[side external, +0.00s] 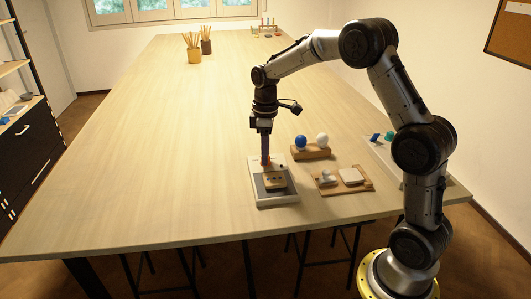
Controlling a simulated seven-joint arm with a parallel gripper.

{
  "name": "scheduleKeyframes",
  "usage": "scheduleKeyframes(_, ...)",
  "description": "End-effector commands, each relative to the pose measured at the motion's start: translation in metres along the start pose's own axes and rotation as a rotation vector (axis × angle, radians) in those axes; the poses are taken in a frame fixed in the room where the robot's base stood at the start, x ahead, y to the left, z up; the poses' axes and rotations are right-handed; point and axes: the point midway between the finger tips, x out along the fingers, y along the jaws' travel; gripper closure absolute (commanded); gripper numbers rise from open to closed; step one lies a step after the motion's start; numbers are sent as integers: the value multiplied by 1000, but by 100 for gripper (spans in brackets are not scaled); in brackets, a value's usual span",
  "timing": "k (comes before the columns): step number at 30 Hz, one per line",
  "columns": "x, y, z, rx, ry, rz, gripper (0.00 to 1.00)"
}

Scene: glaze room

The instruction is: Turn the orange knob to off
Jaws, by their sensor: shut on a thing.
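A pale grey box (257,192) stands near the front edge of the table, below my arm. A beige panel (275,186) with small dark marks is set on it. The orange knob (263,166) shows only as a small bit of orange at the back of the box. My gripper (266,163) points straight down there, its fingers shut on the knob and covering most of it. The knob's pointer and the setting it is at cannot be made out.
Right of the box, a wooden holder (311,154) bears a blue ball (301,142) and a white ball (322,140). A wooden tray (328,190) with pale pieces lies in front of it. The table (170,150) is clear to the left.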

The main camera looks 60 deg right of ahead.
Motion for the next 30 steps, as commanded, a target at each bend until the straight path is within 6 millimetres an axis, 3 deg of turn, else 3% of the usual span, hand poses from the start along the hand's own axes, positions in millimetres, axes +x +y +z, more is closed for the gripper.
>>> scheduleKeyframes(10,-1,0,-1,-124,-1,3,100)
scheduleKeyframes(25,-1,0,-1,-142,-1,3,100)
scheduleKeyframes(26,-1,0,-1,-142,-1,3,67)
scheduleKeyframes(30,-1,0,-1,-142,-2,3,42)
